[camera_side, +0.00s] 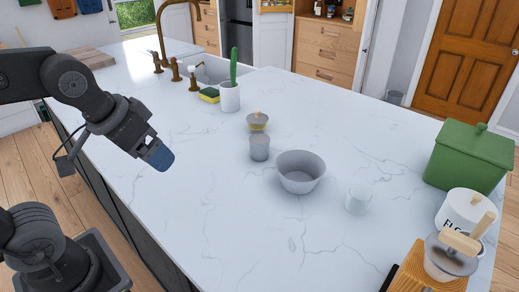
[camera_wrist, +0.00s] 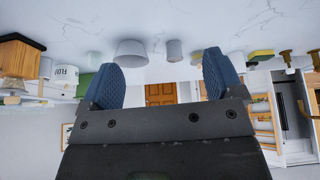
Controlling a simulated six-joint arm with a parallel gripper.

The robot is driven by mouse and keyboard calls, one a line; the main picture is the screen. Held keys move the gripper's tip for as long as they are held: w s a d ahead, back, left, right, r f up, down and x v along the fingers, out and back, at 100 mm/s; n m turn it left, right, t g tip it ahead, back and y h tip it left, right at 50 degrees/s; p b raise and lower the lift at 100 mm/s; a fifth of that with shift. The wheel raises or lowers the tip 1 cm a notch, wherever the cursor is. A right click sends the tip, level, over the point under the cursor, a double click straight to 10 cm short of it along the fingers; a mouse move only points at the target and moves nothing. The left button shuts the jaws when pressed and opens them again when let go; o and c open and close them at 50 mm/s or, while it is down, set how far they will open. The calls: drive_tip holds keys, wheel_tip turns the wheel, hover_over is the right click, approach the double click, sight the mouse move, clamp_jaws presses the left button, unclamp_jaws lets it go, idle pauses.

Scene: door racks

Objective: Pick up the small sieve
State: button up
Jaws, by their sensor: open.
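My gripper (camera_side: 157,154) hangs in the air at the left of the white marble counter, above its near edge. Its two blue fingers (camera_wrist: 163,80) are apart and nothing is between them. I cannot tell for sure which thing is the small sieve. A small yellowish cup-like thing with a short pale stub (camera_side: 257,121) stands mid-counter behind a grey cup (camera_side: 259,148). A grey, cone-like thing with a wooden handle (camera_side: 447,262) is at the lower right. My gripper is well apart from both.
A grey bowl (camera_side: 300,172) and a white cup (camera_side: 358,199) stand mid-counter. A flour canister (camera_side: 458,211), a green box (camera_side: 468,157) and a wooden block (camera_side: 415,272) are at the right. A cactus pot (camera_side: 230,97), sponge (camera_side: 208,95) and brass tap (camera_side: 160,30) are at the back. The counter's near-left part is clear.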

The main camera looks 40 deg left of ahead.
drive_tip(key=w+r+n+g, duration=0.1)
drive_tip(key=w+r+n, duration=0.25)
drive_tip(key=w, duration=0.55)
drive_tip(key=n+g+y, duration=0.3)
drive_tip(key=n, duration=0.6)
hover_over(260, 147)
wheel_tip(260, 147, down, 8)
drive_tip(key=r, duration=0.1)
drive_tip(key=x, duration=0.4)
drive_tip(key=d+x, duration=0.1)
drive_tip(key=x, duration=0.9)
drive_tip(key=shift+w+d+f, duration=0.15)
drive_tip(key=shift+w+f, duration=0.05)
drive_tip(key=shift+w, duration=0.05)
drive_tip(key=c, duration=1.1)
